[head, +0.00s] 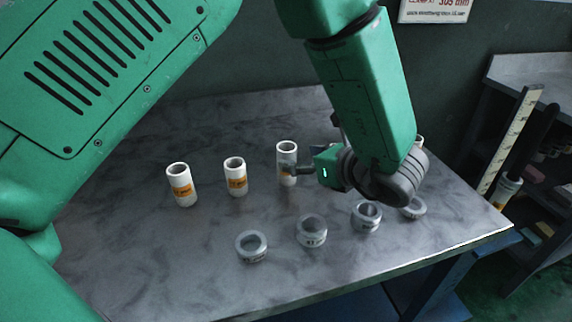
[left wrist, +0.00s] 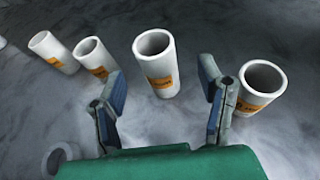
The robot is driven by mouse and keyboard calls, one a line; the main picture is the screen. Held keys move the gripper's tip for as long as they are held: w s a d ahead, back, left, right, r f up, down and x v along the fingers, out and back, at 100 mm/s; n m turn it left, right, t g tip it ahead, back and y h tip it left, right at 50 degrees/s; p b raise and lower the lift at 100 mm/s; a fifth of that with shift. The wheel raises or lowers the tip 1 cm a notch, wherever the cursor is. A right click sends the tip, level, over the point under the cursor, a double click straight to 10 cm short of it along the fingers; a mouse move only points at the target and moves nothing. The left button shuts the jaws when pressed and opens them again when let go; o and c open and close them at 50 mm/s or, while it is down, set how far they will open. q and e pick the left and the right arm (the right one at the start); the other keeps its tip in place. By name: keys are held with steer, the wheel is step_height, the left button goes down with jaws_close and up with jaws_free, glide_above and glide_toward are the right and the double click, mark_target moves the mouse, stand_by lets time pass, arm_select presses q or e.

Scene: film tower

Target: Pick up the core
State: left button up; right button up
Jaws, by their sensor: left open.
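Several white hollow cores with orange labels stand upright on the grey table. In the head view there is a left core (head: 181,187), a middle core (head: 235,180) and a third core (head: 287,152) by my left gripper (head: 299,169). Another core (head: 420,140) is mostly hidden behind my arm. In the left wrist view, my left gripper (left wrist: 161,82) is open, with one core (left wrist: 158,68) between and beyond its spread fingers. Another core (left wrist: 257,88) stands close beside the right finger, which overlaps its edge. I cannot tell whether any finger touches a core. My right gripper is not in view.
Several grey-white rings lie in a row nearer the front: one ring (head: 251,247), a second (head: 311,232), a third (head: 366,216) and a fourth (head: 414,208). The table (head: 150,255) is bare at front left. A shelf unit (head: 520,75) stands at right.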

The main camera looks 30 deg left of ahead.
mark_target(294, 156)
arm_select(q)
steer(key=shift+a+f, duration=0.2)
steer(key=shift+a, duration=0.45)
steer(key=shift+x, duration=0.8)
steer(key=shift+w+a+f, duration=0.25)
steer(key=shift+f, duration=0.05)
steer(key=shift+w+a, duration=0.1)
steer(key=shift+a, duration=0.05)
steer(key=shift+a+f, duration=0.15)
steer(key=shift+a, duration=0.7)
steer(key=c, duration=1.3)
steer(key=shift+d+r, duration=0.2)
steer(key=shift+d, duration=0.45)
steer(key=shift+c, duration=0.4)
step_height(294, 156, up, 10)
steer(key=p, duration=0.1)
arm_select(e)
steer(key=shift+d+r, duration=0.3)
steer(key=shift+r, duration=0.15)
